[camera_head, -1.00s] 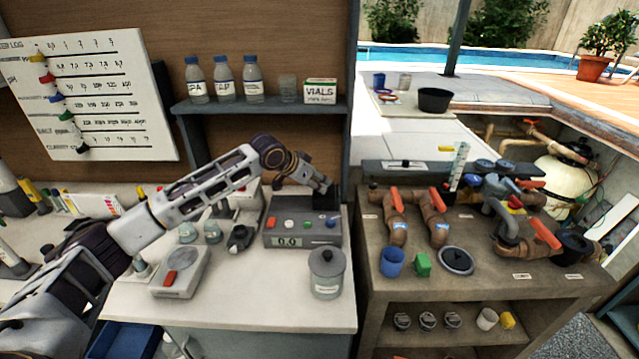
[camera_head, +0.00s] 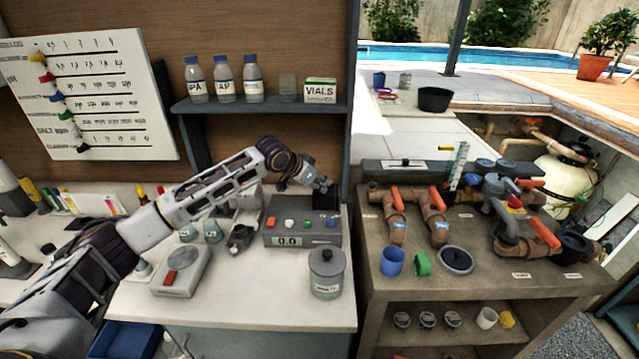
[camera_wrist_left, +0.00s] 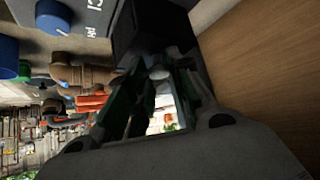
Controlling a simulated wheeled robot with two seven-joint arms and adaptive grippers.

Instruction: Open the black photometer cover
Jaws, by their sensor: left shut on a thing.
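The photometer (camera_head: 285,238) is a grey box on the white counter, with coloured buttons and a display reading 0.0. Its black cover (camera_head: 327,198) stands at the back right of its top and looks closed. In the left wrist view the dark cover (camera_wrist_left: 150,30) is at the top, beside the grey panel with a blue button. My left gripper (camera_head: 322,186) reaches in from the left and is shut on the black cover; its fingers also show in the left wrist view (camera_wrist_left: 158,85). The fingertips partly hide the cover. My right gripper is not in view.
A lidded jar (camera_head: 327,273) stands in front of the photometer. A shelf (camera_head: 260,106) with bottles hangs above. A pipe bench (camera_head: 480,250) stands at right.

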